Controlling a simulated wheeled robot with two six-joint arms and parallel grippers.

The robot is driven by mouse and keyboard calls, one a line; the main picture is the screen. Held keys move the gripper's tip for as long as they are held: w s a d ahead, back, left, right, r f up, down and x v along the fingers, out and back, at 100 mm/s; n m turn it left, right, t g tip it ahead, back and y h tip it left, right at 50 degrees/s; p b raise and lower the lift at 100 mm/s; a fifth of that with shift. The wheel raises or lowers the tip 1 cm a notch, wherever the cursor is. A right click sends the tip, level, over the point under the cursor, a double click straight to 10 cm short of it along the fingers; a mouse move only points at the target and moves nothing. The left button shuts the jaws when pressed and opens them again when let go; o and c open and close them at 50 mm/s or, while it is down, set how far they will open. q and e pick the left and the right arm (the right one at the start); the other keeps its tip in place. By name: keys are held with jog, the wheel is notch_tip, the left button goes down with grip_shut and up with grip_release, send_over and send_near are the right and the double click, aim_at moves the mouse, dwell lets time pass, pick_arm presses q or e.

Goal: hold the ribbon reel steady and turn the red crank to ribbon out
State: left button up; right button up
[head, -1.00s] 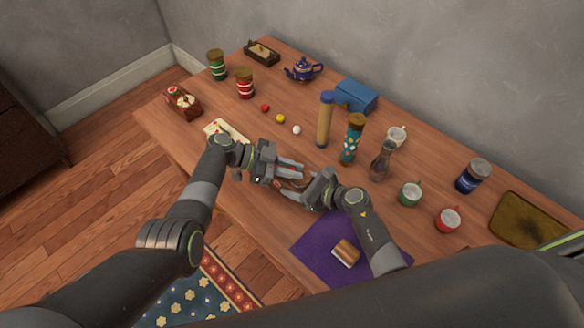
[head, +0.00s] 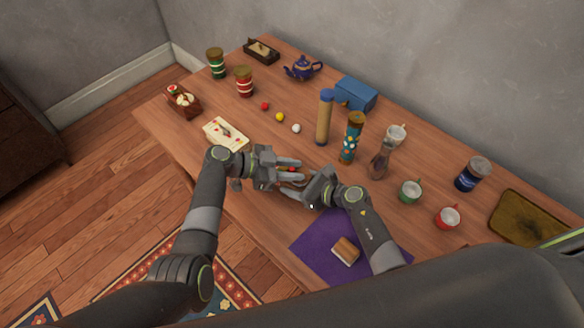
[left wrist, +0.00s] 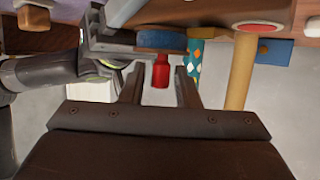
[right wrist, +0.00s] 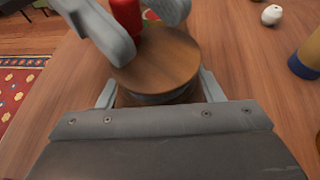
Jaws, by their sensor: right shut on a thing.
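The ribbon reel (right wrist: 165,60) shows in the right wrist view as a round wooden disc with its wound part below. Its red crank (right wrist: 126,14) stands up near the far edge. My right gripper (head: 303,193) is shut on the reel, one finger on each side. My left gripper (head: 298,173) has its fingers on both sides of the crank's red knob, which also shows in the left wrist view (left wrist: 160,74). Gaps show beside the knob there, so the left jaws look open around it. In the head view the grippers hide most of the reel.
A purple cloth (head: 318,244) with a small brown-topped block (head: 345,248) lies at the front. A card (head: 226,134) lies left of the grippers. A tall tan cylinder (head: 325,120), a patterned bottle (head: 351,140) and a glass vase (head: 380,160) stand behind. Small balls lie between.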

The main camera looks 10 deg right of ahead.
pick_arm(q)
jog(key=shift+o, duration=0.6)
jog(key=v, duration=1.2)
jog(key=shift+c, duration=0.4)
